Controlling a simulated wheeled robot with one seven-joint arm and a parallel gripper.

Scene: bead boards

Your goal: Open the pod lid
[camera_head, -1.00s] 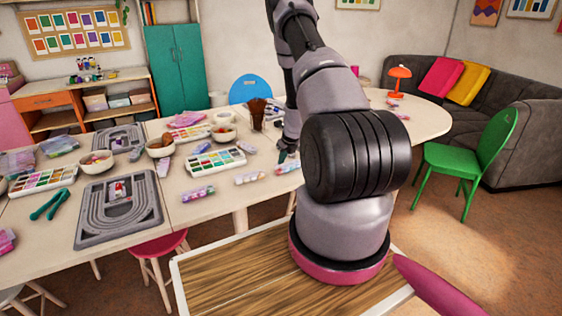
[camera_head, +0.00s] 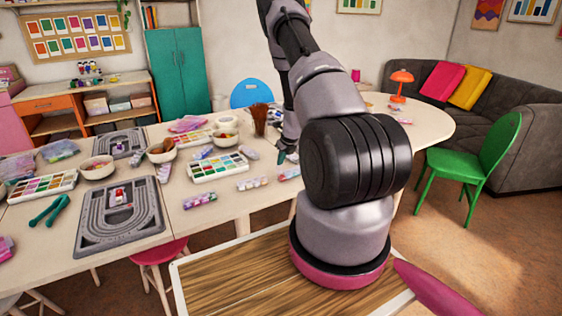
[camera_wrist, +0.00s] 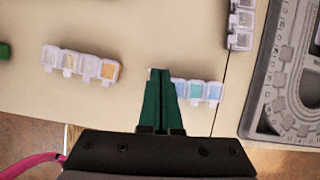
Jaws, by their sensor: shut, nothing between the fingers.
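A strip of small clear pods with closed-looking lids (camera_wrist: 205,92) lies on the table in the wrist view, some pods holding blue contents. My gripper (camera_wrist: 160,72) has green fingers pressed together, in front of this strip's left end and hiding part of it. I cannot tell whether they touch it. A second pod strip (camera_wrist: 80,64), with an orange pod at one end, lies to the left. A third strip (camera_wrist: 241,22) lies at the upper right. In the head view my gripper (camera_head: 287,158) is small beyond my arm, low over the table, near a pod strip (camera_head: 289,174).
A grey bead board (camera_wrist: 264,92) lies at the right in the wrist view. In the head view, another bead board (camera_head: 92,238), a paint palette (camera_head: 203,172), bowls (camera_head: 97,169) and green pliers (camera_head: 48,211) crowd the table. A green chair (camera_head: 490,155) stands right.

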